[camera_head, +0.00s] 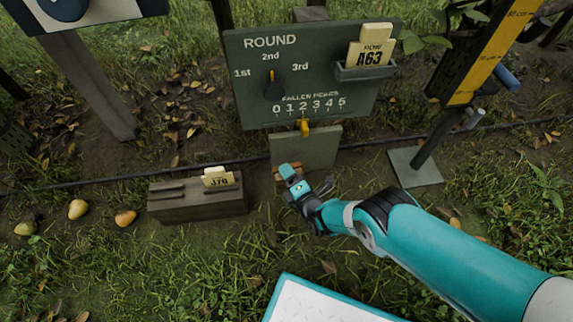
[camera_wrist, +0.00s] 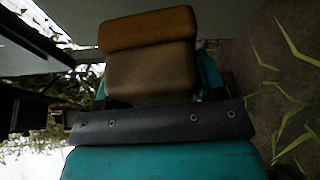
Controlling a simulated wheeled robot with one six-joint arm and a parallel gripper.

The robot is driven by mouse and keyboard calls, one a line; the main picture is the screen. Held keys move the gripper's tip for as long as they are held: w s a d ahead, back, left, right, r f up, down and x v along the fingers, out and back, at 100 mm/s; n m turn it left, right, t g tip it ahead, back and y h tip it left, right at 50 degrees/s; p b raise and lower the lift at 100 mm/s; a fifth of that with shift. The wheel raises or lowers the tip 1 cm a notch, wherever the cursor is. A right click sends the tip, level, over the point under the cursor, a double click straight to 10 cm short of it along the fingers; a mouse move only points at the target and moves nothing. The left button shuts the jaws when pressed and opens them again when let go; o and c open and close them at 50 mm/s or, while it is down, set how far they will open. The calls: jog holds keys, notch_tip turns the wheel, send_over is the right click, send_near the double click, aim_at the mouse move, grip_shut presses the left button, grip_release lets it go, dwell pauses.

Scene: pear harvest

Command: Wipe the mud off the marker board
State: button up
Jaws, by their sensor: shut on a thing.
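A plain grey-green board (camera_head: 318,148), which looks like the marker board, stands low under the larger ROUND sign. I cannot make out any mud on the part that shows. My gripper (camera_head: 291,177) is at this board's lower left edge. In the wrist view the gripper is shut on a brown block with an orange-brown top layer (camera_wrist: 148,62), like a sponge or wiping pad. In the head view a little of its brown shows beside the gripper. A grey surface fills the top of the wrist view close to the pad. I cannot tell whether they touch.
The ROUND sign (camera_head: 258,80) holds a yellow A63 card (camera_head: 370,53). A wooden block (camera_head: 198,203) with a J76 card (camera_head: 218,178) stands left of my gripper. A yellow scale post (camera_head: 485,55) stands right. Several pears (camera_head: 77,208) lie in grass. A dark hose crosses the ground.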

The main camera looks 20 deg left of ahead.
jog(key=shift+s+d, duration=0.55)
jog(key=shift+s, duration=0.3)
jog(key=shift+s+p, duration=0.1)
jog(key=shift+p, duration=0.2)
jog(key=shift+s+d+p, duration=0.4)
jog(key=shift+s+p, duration=0.2)
jog(key=shift+p, duration=0.1)
jog(key=shift+s+d+p, duration=0.4)
jog(key=shift+s+p, duration=0.2)
jog(key=shift+p, duration=0.1)
